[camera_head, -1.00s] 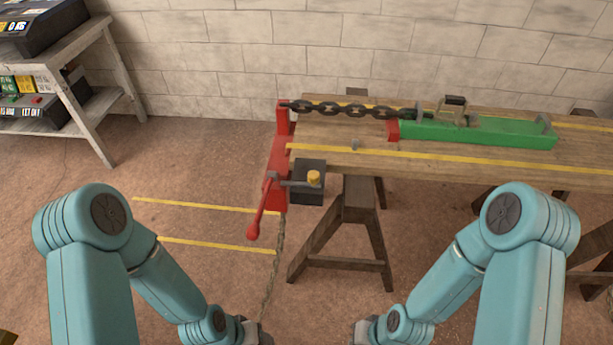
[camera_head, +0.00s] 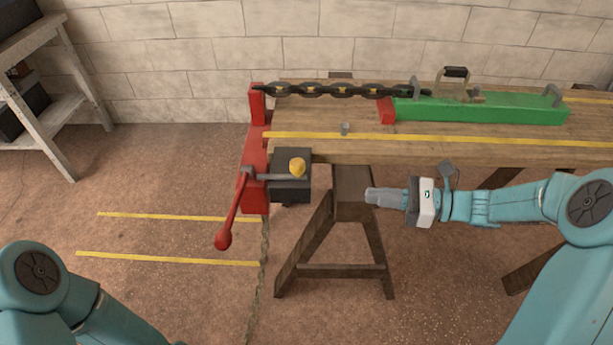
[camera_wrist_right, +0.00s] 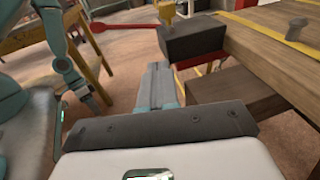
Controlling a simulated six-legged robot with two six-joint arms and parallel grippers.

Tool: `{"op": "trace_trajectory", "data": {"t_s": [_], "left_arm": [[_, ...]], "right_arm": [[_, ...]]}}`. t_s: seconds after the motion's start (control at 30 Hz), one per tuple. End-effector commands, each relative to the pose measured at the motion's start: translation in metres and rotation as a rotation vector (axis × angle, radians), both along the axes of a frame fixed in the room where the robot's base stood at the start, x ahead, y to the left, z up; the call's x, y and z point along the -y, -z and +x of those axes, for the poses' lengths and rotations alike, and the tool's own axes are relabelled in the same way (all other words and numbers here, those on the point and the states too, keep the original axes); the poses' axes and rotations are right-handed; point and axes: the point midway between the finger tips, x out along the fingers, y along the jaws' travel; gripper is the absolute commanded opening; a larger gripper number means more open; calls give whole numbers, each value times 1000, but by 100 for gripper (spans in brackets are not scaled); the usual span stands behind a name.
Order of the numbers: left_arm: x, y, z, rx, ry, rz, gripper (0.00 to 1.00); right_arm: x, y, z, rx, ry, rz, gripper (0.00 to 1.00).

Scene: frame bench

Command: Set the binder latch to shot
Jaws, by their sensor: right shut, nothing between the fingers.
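The red binder (camera_head: 256,160) is at the left end of the bench, with its red lever (camera_head: 232,210) hanging down and left. A dark block (camera_head: 291,188) sits beside it, with a grey latch bar (camera_head: 275,177) and a yellow knob (camera_head: 298,167) at the bar's right end. In the right wrist view the dark block (camera_wrist_right: 195,40), yellow knob (camera_wrist_right: 166,13) and red lever (camera_wrist_right: 125,27) lie beyond the fingers. My right gripper (camera_head: 368,196) is shut and empty, right of the block and below the bench edge. Its fingers (camera_wrist_right: 157,68) point toward the block, apart from it.
A dark chain (camera_head: 335,90) runs from the red post to a green beam (camera_head: 475,108) on the wooden bench (camera_head: 420,146). A trestle (camera_head: 350,195) stands behind my right fingers. A grey shelf (camera_head: 60,110) stands at left. The floor left of the binder is clear.

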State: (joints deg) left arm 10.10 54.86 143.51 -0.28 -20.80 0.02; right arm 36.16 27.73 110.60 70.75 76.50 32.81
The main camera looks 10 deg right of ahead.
Motion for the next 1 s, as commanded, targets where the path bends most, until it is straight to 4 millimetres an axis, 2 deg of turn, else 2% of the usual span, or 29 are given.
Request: {"op": "trace_trajectory", "data": {"t_s": [0.1, 0.2, 0.57, 0.67, 1.0], "left_arm": [[0, 7, 0, 0, 1, 0, 55], [0, 7, 0, 0, 0, 0, 55], [0, 7, 0, 0, 0, 0, 55], [0, 9, 0, 0, 0, 0, 55], [0, 17, 0, 0, 0, 0, 55]], "right_arm": [[16, -18, 1, 40, 40, 64, 0], [20, -24, -1, 50, 50, 82, 0], [15, -24, -2, 48, 50, 82, 0], [4, -23, 5, 48, 46, 81, 0], [-59, -23, 45, 48, 41, 81, 0]]}}
